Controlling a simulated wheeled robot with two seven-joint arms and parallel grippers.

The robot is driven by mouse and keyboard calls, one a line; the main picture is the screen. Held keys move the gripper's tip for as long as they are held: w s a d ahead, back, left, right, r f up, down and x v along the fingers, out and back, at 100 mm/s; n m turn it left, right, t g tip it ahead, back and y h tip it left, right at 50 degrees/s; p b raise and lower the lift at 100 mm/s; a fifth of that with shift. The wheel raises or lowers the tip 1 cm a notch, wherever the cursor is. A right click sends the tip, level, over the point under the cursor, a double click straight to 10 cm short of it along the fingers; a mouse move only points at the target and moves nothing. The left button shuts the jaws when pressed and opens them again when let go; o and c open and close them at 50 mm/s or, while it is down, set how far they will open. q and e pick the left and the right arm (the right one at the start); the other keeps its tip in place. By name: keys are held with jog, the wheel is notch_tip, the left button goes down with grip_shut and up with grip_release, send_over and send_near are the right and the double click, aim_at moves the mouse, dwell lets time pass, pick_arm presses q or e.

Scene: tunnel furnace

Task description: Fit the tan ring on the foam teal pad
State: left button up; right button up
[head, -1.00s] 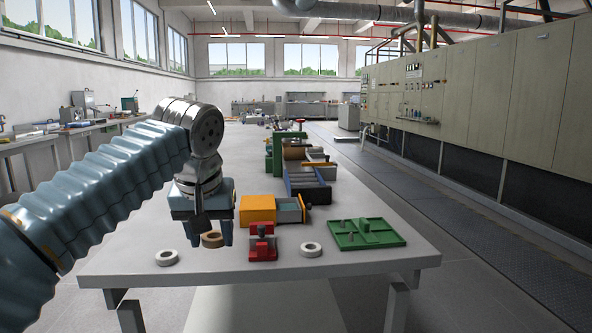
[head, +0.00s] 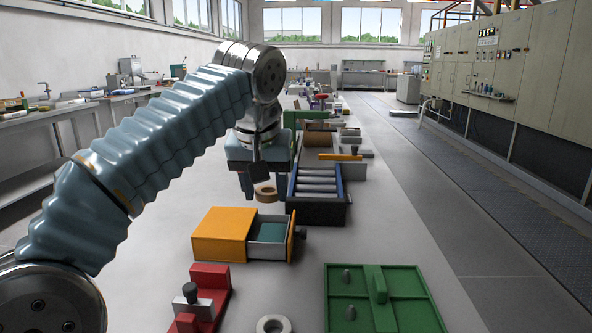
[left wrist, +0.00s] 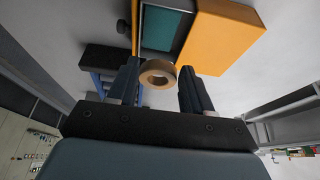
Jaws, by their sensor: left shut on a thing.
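The tan ring (head: 265,194) is between the fingers of my left gripper (head: 265,186), held up in the air. It also shows between the fingertips in the left wrist view (left wrist: 158,74). The teal pad (head: 270,233) lines the open drawer of the orange box (head: 222,235). In the head view the ring appears just past the drawer's far edge, apart from the pad. My right gripper is not in view.
A dark tray with rollers (head: 318,210) stands right beyond the drawer. A red fixture (head: 205,290), a whitish ring (head: 274,325) and a green tray (head: 400,310) are nearer. The table is bare left of the orange box.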

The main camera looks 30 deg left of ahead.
aim_at(268, 203)
pick_arm(q)
jog(key=shift+w, duration=0.45)
jog(key=shift+f+b, duration=0.3)
jog(key=shift+f, duration=0.8)
jog(key=shift+s+f+b, duration=0.1)
jog(key=shift+f+b, duration=0.9)
jog(key=shift+b, duration=0.15)
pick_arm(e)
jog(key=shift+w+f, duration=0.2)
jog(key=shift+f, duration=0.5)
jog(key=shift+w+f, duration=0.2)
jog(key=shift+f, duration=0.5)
pick_arm(q)
jog(key=shift+s+p, duration=0.15)
jog(key=shift+p, duration=0.2)
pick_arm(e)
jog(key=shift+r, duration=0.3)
pick_arm(q)
jog(key=shift+f+b, duration=0.8)
jog(key=shift+f, duration=0.2)
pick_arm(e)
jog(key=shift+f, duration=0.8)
pick_arm(q)
jog(key=o, duration=1)
jog(key=shift+c, duration=1.1)
jog(key=shift+o, duration=0.9)
